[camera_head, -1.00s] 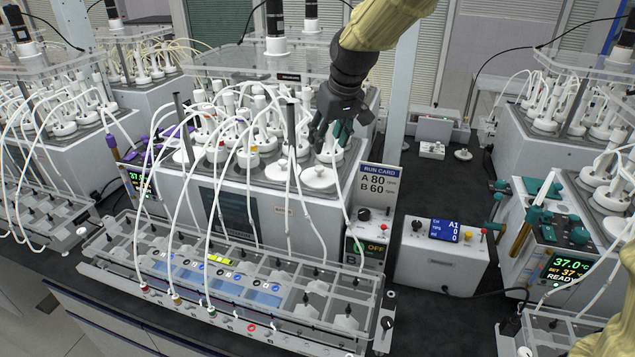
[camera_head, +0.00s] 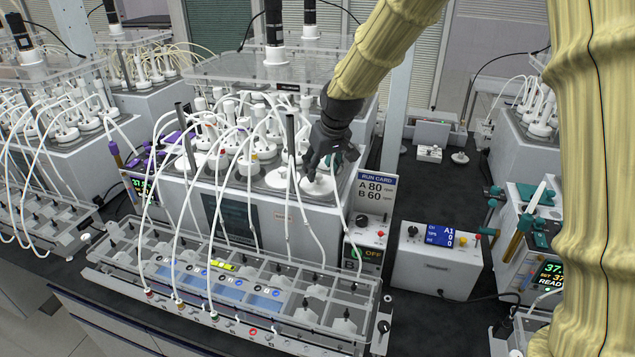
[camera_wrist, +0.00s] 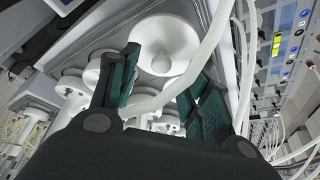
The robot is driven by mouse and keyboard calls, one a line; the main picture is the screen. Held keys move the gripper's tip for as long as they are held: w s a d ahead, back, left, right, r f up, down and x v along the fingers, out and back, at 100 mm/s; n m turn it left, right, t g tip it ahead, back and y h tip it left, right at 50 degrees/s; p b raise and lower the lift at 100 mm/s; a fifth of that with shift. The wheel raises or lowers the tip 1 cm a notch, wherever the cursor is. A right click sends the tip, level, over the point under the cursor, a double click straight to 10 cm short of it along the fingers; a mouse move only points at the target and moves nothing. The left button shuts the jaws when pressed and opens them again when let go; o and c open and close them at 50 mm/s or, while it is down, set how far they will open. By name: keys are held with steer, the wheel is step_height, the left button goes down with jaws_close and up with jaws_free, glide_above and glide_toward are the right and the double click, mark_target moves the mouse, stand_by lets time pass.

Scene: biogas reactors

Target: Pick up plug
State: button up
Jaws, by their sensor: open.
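My gripper (camera_head: 324,172) is open over the front right of the central water bath. Its dark teal-padded fingers also show apart in the wrist view (camera_wrist: 163,75). A round white plug-like lid (camera_head: 318,187) sits in the bath top just below the fingertips. In the wrist view a large white disc (camera_wrist: 165,45) with a raised middle lies beyond the fingers, and nothing is clearly gripped. A white tube (camera_wrist: 200,60) crosses in front of the disc and between the fingers. I cannot tell for certain which white piece is the plug.
Several white tubes and bottle tops crowd the bath left of my gripper. A clear-topped tray rack (camera_head: 230,285) stands in front. A run card (camera_head: 376,191) and a control box (camera_head: 437,260) stand at right.

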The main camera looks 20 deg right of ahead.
mark_target(318, 182)
steer(key=shift+p+x, duration=0.4)
steer(key=shift+x, duration=0.9)
steer(key=shift+s, duration=0.1)
jaws_close()
